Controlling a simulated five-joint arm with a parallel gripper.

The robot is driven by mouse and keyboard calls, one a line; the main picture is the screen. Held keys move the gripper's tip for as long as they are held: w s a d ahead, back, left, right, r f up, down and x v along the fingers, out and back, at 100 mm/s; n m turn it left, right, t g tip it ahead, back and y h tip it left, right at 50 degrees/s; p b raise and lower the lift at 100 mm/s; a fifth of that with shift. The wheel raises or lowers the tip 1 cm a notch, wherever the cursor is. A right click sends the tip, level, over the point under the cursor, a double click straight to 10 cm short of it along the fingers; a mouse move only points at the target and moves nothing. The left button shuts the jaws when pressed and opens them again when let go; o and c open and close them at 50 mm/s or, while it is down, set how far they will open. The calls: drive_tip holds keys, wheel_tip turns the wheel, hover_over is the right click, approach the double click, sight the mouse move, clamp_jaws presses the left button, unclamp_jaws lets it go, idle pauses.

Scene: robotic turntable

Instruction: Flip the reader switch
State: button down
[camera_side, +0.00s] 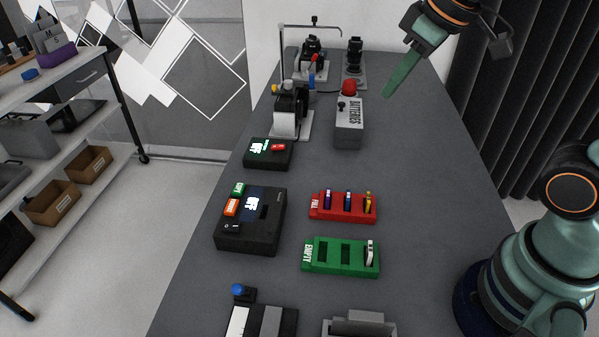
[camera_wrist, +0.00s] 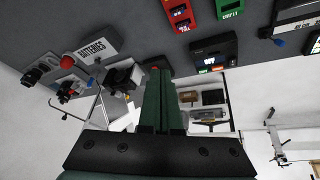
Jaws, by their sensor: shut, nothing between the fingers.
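A larger black box (camera_side: 264,232) with a lit OFF display, a slot, a green button, an orange button and a small black rocker switch (camera_side: 231,227) sits at the table's left edge. It also shows in the wrist view (camera_wrist: 228,50). Behind it is a smaller black box (camera_side: 257,162) with an OFF display and a red switch (camera_side: 278,147). No readable label marks which is the reader. My gripper (camera_side: 387,93) is shut and empty, high over the back right of the table, apart from both boxes. In the wrist view my closed fingers (camera_wrist: 158,75) partly hide the smaller box.
A red tray (camera_side: 343,217) and a green tray (camera_side: 320,270) holding small upright pieces lie right of the larger box. A grey BATTERIES box (camera_side: 348,138) with a red knob and several black devices (camera_side: 290,100) stand at the back. The table's middle right is clear.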

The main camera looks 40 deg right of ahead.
drive_tip(key=s+d+f+m, duration=0.1)
drive_tip(key=s+f+m, duration=0.1)
drive_tip(key=shift+d+f+t, duration=0.3)
drive_tip(key=shift+d, duration=0.05)
drive_tip(key=c, duration=1.2)
unclamp_jaws()
drive_tip(key=shift+s+d+f+m, duration=0.2)
drive_tip(key=shift+f+m, duration=0.1)
drive_tip(key=shift+m, duration=0.1)
drive_tip(key=shift+c, duration=0.2)
drive_tip(key=shift+o, duration=1.2)
drive_tip(key=shift+a, duration=0.1)
drive_tip(key=n+g, duration=0.6)
drive_tip(key=n, duration=0.3)
hover_over(229, 226)
wheel_tip(229, 226, down, 9)
wheel_tip(229, 226, down, 11)
drive_tip(key=shift+f, duration=0.1)
